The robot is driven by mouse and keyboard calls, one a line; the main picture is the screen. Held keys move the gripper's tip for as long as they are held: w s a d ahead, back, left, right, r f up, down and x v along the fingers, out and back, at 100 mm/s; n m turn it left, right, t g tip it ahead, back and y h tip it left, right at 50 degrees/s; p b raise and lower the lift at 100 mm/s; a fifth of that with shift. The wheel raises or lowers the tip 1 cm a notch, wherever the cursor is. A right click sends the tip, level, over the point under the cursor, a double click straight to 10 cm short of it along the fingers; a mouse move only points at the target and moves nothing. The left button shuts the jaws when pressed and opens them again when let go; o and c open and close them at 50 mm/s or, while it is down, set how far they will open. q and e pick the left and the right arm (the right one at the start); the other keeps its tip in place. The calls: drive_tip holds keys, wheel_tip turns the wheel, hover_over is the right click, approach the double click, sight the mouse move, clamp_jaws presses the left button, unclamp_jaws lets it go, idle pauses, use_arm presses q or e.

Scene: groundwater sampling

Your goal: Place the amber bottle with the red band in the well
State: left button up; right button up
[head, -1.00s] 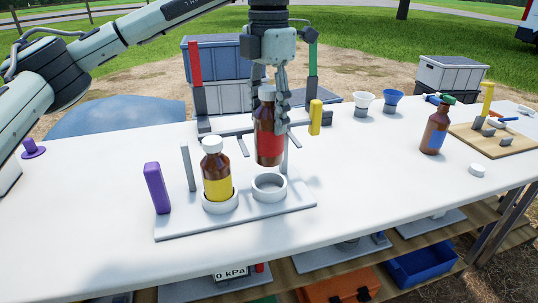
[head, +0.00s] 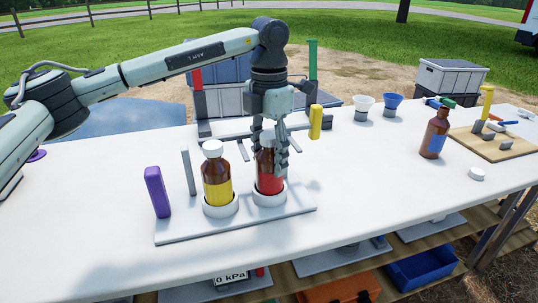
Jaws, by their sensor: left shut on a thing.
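The amber bottle with the red band (head: 268,182) stands upright with its base inside the right-hand white ring well (head: 270,199) on the grey plate. My left gripper (head: 268,150) points down and is shut on this bottle around its upper part, hiding most of its cap and neck. An amber bottle with a yellow band (head: 216,188) and white cap stands in the left-hand well (head: 220,208) beside it. The grey plate (head: 180,231) lies on the white table. My right gripper is not in view.
A purple block (head: 157,191) and a thin grey post (head: 189,170) stand on the plate's left. A blue-banded amber bottle (head: 434,135), a white cap (head: 477,174) and a wooden board (head: 495,148) are at the right. A yellow handle (head: 315,121) stands close behind the gripper.

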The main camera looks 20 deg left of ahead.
sight(270, 134)
use_arm(q)
drive_tip(key=shift+f, duration=0.15)
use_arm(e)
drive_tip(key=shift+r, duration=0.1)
use_arm(q)
drive_tip(key=o, duration=1.2)
drive_tip(key=shift+r, duration=0.2)
wheel_tip(270, 134, up, 4)
drive_tip(key=shift+f, duration=0.15)
wheel_tip(270, 134, up, 8)
drive_tip(key=shift+f, duration=0.25)
drive_tip(key=shift+r, duration=0.4)
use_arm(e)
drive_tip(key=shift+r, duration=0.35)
